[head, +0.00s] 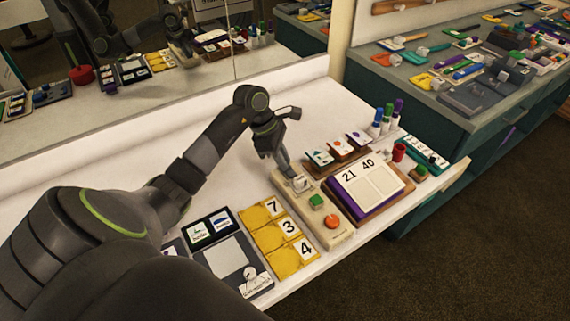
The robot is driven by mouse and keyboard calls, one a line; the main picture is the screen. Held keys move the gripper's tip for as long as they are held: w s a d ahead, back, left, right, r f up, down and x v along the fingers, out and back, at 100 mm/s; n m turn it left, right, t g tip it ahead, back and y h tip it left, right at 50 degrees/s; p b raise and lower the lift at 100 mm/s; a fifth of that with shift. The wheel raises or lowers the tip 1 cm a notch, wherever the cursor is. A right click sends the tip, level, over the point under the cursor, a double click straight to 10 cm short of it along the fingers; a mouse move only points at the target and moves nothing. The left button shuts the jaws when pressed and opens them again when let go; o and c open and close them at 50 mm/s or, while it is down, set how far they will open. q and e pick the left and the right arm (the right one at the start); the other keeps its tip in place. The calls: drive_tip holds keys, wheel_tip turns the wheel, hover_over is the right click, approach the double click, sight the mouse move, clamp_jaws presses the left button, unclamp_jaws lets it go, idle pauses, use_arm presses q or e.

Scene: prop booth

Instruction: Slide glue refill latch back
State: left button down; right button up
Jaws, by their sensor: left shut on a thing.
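A long beige panel (333,236) lies on the white counter. It carries a green square button (316,201) and a round orange-red button (331,221). At its far end is a small pale piece (301,184), which looks like the latch; the gripper partly hides it. My left gripper (289,173) reaches down from above onto this far end and is shut on the pale piece. The fingertips are small here, and the exact grip is hard to see. My right gripper is not in view.
Left of the panel is a yellow number tray (261,239), then a dark grey board (258,282). Right of it is a purple-framed score board (361,207), with picture cards and markers (386,119) behind. A mirror stands along the counter's back.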

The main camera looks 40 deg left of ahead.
use_arm(q)
drive_tip(key=shift+w+a+f, duration=0.1)
drive_tip(key=shift+a, duration=0.15)
drive_tip(key=shift+r, duration=0.25)
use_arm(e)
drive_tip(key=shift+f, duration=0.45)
use_arm(q)
drive_tip(key=c, duration=1.6)
unclamp_jaws()
drive_tip(key=shift+o, duration=1.2)
drive_tip(key=shift+a+f, duration=0.1)
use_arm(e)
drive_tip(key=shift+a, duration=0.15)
